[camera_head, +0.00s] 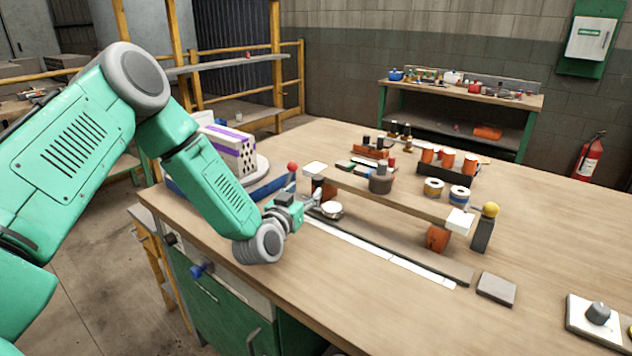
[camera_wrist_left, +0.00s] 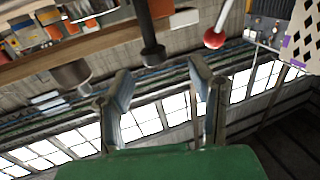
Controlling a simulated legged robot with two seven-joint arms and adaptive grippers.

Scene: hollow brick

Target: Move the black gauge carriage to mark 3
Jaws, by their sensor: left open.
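A dark rail (camera_head: 430,266) with a white scale strip (camera_head: 375,246) along its front runs across the bench. A round, pale-faced gauge (camera_head: 331,210) sits at its left end; the black carriage is not clearly distinguishable there, and the mark numbers are too small to read. My left gripper (camera_head: 311,199) is just left of the gauge, close to it; I cannot tell whether they touch. In the left wrist view the two fingers (camera_wrist_left: 160,85) stand apart, with nothing visibly gripped. A dark cylinder-tipped rod (camera_wrist_left: 152,52) shows beyond them. My right gripper is not in view.
A raised wooden beam (camera_head: 400,197) on blocks stands behind the rail. A red ball (camera_head: 292,167) on a stem is near my gripper and also shows in the left wrist view (camera_wrist_left: 214,39). A yellow-topped post (camera_head: 482,235) stands at the right. A perforated white block (camera_head: 236,150) is behind my arm.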

